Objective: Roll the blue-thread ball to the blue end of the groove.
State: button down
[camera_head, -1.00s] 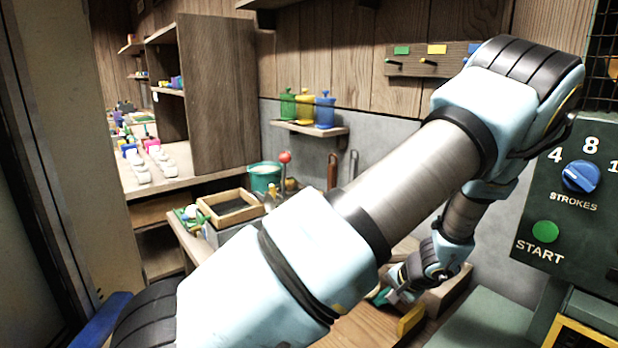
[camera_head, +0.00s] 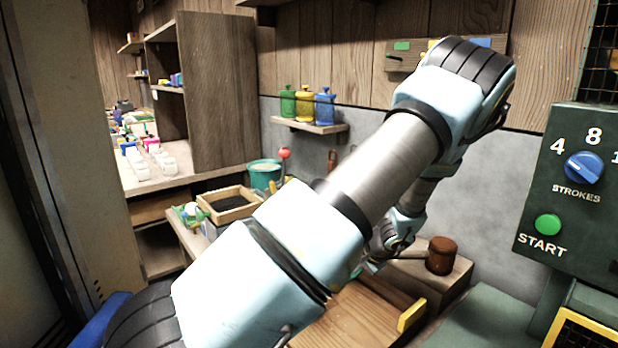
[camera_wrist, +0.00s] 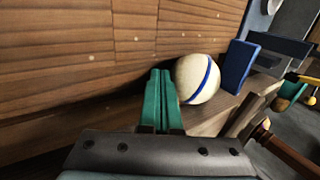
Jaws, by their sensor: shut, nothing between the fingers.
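The ball (camera_wrist: 198,78), cream with a blue thread round it, lies in the wrist view beside the blue end block (camera_wrist: 240,66). I cannot tell whether ball and block touch. My gripper (camera_wrist: 160,75) has its green fingers shut together with nothing between them. The fingertips are just left of the ball, close to or touching it. In the head view the wooden board (camera_head: 350,318) shows with its yellow end block (camera_head: 411,315). The ball and blue end are hidden there behind my arm.
A brown mallet (camera_head: 441,255) rests on a wooden block right of the board. A green control panel (camera_head: 570,200) stands at the right. A sand box (camera_head: 228,204) and a teal bucket (camera_head: 265,174) are at the back left.

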jog(key=w+a, duration=0.1)
jog(key=w, duration=0.1)
jog(key=w+a, duration=0.2)
jog(key=shift+w+a, duration=0.15)
jog(key=shift+a, duration=0.1)
jog(key=shift+s+d+r, duration=0.4)
jog(key=shift+s+d, duration=0.1)
jog(key=shift+s, duration=0.1)
jog(key=shift+s+d+r, duration=0.35)
jog(key=shift+s+d, duration=0.15)
jog(key=shift+s, duration=0.1)
notch_tip(320, 180, up, 7)
jog(key=p, duration=0.4)
jog(key=shift+r+p, duration=0.1)
jog(key=shift+p, duration=0.3)
jog(key=s+a+r+n+g+h, duration=0.1)
jog(key=s+a+r+n+h, duration=0.1)
jog(key=s+a+r+n, duration=0.2)
jog(key=s+a+r+n+g+h, duration=0.2)
jog(key=s+a+r+n, duration=0.3)
jog(key=s+a+r, duration=0.6)
jog(key=s+a, duration=0.1)
jog(key=s, duration=0.3)
jog(key=shift+s+a, duration=0.25)
jog(key=shift+a, duration=0.15)
